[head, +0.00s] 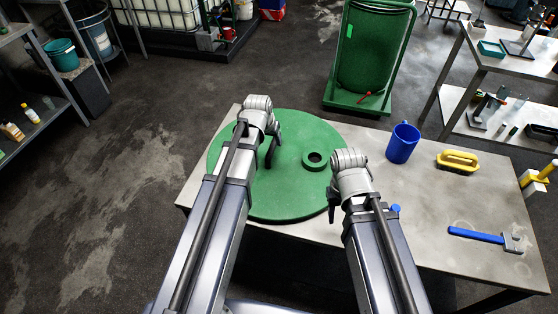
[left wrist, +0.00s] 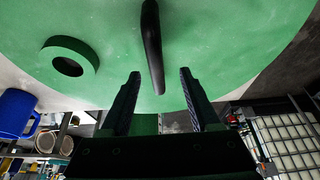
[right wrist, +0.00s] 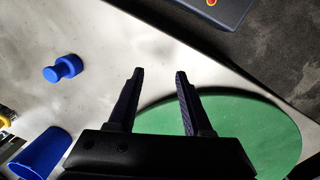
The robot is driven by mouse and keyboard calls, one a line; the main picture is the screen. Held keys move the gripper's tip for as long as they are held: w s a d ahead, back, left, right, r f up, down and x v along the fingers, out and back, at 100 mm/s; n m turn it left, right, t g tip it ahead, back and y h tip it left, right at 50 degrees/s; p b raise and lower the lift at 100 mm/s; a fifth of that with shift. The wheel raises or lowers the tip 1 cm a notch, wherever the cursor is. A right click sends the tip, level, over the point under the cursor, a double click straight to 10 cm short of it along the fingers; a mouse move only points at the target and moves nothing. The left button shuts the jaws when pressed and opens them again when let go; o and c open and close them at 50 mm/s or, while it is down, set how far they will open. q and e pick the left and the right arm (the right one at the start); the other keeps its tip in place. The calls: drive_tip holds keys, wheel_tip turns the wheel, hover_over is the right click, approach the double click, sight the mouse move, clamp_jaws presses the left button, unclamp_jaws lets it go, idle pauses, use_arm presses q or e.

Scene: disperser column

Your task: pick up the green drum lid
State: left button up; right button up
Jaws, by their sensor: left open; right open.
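The green drum lid (head: 285,193) lies flat on the grey table, a large disc with a raised ring (head: 315,160) around a hole and a black handle (head: 268,155). My left gripper (left wrist: 160,73) is open over the lid. In the left wrist view the handle (left wrist: 152,50) stands just beyond and between its fingertips; I cannot tell whether they touch. In the head view my left wrist partly hides the handle. My right gripper (right wrist: 159,72) is open and empty above the table by the lid's right edge; the lid (right wrist: 245,130) shows beside its fingers.
A green drum (head: 372,50) stands on the floor behind the table.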

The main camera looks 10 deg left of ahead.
sight(273, 144)
use_arm(q)
drive_tip(key=shift+d+b+x, duration=0.15)
drive_tip(key=shift+b+x, duration=1.05)
drive_tip(key=shift+x, duration=0.15)
drive_tip(key=shift+d+b+x, duration=0.1)
drive_tip(key=shift+b+x, duration=1.05)
drive_tip(key=shift+x, duration=0.25)
use_arm(e)
drive_tip(key=shift+f, duration=2.5)
use_arm(q)
drive_tip(key=shift+r, duration=0.1)
clamp_jaws()
use_arm(e)
drive_tip(key=shift+r, duration=0.1)
